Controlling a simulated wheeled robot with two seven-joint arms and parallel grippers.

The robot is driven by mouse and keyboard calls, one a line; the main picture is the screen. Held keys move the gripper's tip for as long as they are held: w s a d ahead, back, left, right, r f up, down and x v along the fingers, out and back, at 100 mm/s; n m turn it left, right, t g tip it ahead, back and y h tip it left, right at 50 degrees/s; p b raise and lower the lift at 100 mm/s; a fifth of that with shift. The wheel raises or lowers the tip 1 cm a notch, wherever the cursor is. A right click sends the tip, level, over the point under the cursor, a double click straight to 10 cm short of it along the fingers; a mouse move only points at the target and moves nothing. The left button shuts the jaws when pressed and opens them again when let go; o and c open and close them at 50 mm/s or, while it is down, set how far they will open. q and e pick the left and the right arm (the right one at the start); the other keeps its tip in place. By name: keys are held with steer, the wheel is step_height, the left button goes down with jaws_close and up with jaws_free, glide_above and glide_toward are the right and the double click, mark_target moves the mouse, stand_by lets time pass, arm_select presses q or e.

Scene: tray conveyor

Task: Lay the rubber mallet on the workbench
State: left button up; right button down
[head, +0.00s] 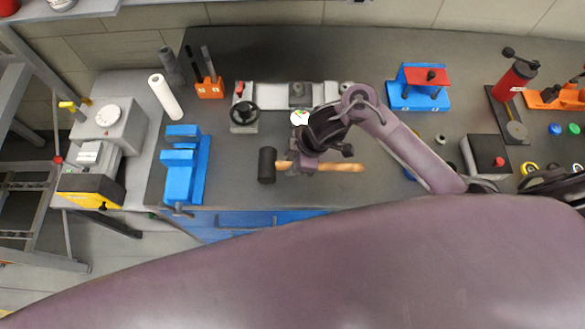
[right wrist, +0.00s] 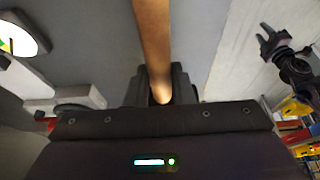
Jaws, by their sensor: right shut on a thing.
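The rubber mallet has a black head (head: 267,165) and a light wooden handle (head: 340,167). My right gripper (head: 301,165) is shut on the handle near the head. The handle lies level, pointing right in the head view, over the front of the dark grey workbench (head: 225,185); I cannot tell if it touches the top. In the right wrist view the handle (right wrist: 153,45) runs up from the jaws, and the head is hidden. A dark claw at that view's upper right appears to be my left gripper (right wrist: 267,40), empty, its fingers apart.
A blue vise (head: 183,170) stands left of the mallet. A grey machine with a handwheel (head: 244,115) and a white disc (head: 300,118) stand behind it. A blue and red stand (head: 420,85) is at the back right. Bare bench surrounds the mallet head.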

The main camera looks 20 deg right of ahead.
steer(key=shift+w+f, duration=0.1)
steer(key=shift+f, duration=2.15)
steer(key=shift+f+b, duration=0.15)
steer(key=shift+b, duration=0.15)
steer(key=c, duration=1.3)
jaws_free()
steer(key=shift+o, duration=0.2)
steer(key=shift+r, duration=0.25)
steer(key=v, duration=1)
steer(key=shift+d+r+p, duration=0.15)
steer(key=shift+d+p, duration=0.05)
steer(key=shift+p, duration=0.15)
steer(key=shift+d+r, duration=0.2)
steer(key=shift+r, duration=0.45)
